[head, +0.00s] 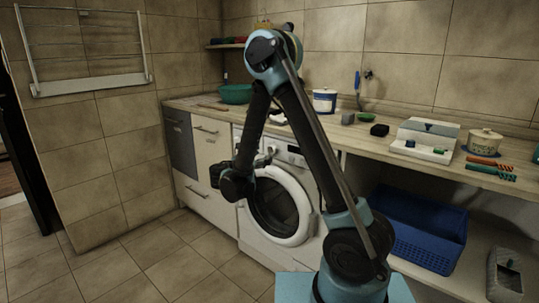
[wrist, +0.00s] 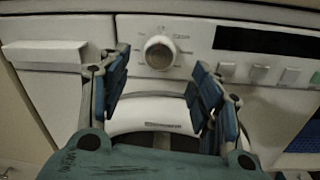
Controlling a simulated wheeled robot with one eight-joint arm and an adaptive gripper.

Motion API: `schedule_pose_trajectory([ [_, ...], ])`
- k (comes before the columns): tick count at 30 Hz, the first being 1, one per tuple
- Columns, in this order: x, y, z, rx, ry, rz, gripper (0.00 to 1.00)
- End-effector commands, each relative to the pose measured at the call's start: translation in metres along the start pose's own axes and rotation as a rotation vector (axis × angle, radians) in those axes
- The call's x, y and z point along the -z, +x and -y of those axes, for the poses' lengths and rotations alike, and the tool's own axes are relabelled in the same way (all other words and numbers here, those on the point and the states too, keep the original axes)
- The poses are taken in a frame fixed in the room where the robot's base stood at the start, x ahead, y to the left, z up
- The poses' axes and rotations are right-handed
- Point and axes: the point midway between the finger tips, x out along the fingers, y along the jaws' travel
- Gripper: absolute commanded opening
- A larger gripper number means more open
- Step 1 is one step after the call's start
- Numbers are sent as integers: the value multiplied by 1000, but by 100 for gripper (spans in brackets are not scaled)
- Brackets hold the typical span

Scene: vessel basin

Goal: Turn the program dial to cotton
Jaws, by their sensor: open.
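The program dial (wrist: 159,52) is a round silver knob on the white front panel of the washing machine (head: 279,218). In the wrist view small marks ring the dial, too small to read, so I cannot tell its setting. My gripper (wrist: 160,78) is open, with one blue-padded finger on each side, below the dial and apart from it. Nothing is between the fingers. In the head view my gripper (head: 232,186) hangs in front of the machine's left side. My arm hides part of the machine's panel there.
In the wrist view a dark display (wrist: 268,40) and several square buttons (wrist: 259,73) lie right of the dial, and a drawer front (wrist: 45,55) lies left. The wooden counter (head: 345,128) overhangs the machine. A blue basket (head: 418,232) stands to the right. The floor at left is clear.

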Motion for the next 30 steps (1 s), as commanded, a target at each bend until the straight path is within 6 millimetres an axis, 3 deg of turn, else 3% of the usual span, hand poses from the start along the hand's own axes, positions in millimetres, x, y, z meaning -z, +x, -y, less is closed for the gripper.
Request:
schedule_pose_trajectory([
  [9,0,43,0,2,0,0,58],
  [23,0,55,0,0,0,0,58],
  [24,0,55,0,0,0,0,56],
  [30,0,54,0,0,0,0,14],
])
